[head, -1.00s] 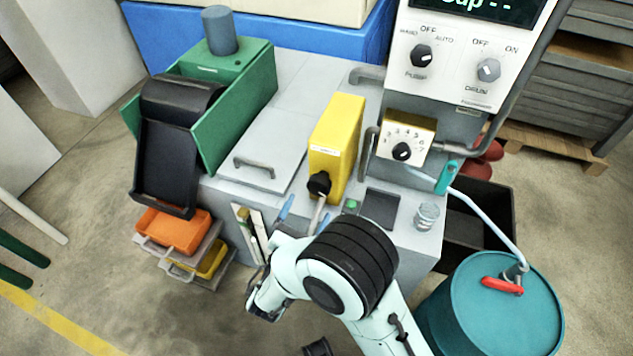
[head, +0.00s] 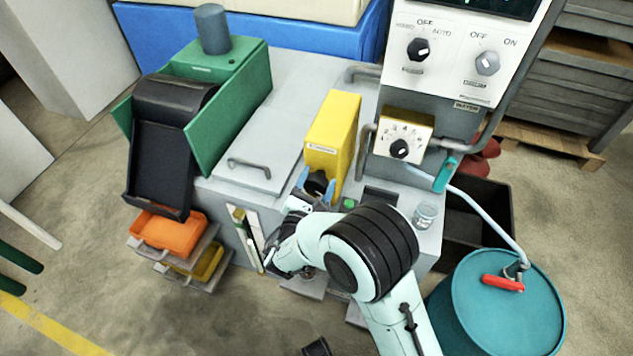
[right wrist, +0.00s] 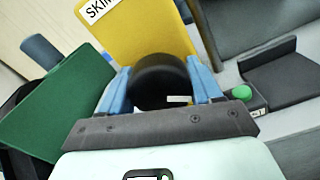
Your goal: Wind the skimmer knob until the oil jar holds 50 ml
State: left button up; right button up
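The yellow skimmer box (head: 333,130) stands on the grey machine, with its black round knob (head: 318,184) low on the front. The knob (right wrist: 163,80) is large in the right wrist view. My right gripper (head: 317,185) has its blue fingers on either side of the knob; in the right wrist view the gripper (right wrist: 162,88) looks open around it, with contact unclear. A small clear jar (head: 425,216) stands on the machine's front right corner; its level is too small to read. My left gripper is not in view.
A panel with dials (head: 463,55) rises behind, its display cut off. A numbered dial (head: 399,147), a green button (right wrist: 242,92) and a grey handle (head: 250,166) are near. A teal drum (head: 500,315) stands right, an orange tray (head: 168,229) left.

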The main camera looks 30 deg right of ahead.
jog(key=shift+c, duration=1.2)
jog(key=shift+m, duration=0.7)
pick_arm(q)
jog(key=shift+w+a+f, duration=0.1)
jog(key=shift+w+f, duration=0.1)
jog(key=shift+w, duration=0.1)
pick_arm(e)
jog(key=o, duration=1)
jog(key=shift+o, duration=0.2)
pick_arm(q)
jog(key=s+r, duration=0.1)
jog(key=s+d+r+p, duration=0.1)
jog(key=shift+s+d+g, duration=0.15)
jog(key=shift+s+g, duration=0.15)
pick_arm(e)
jog(key=v, duration=1.3)
jog(key=shift+a, duration=0.2)
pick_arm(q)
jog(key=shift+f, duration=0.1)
pick_arm(e)
jog(key=shift+s, duration=0.15)
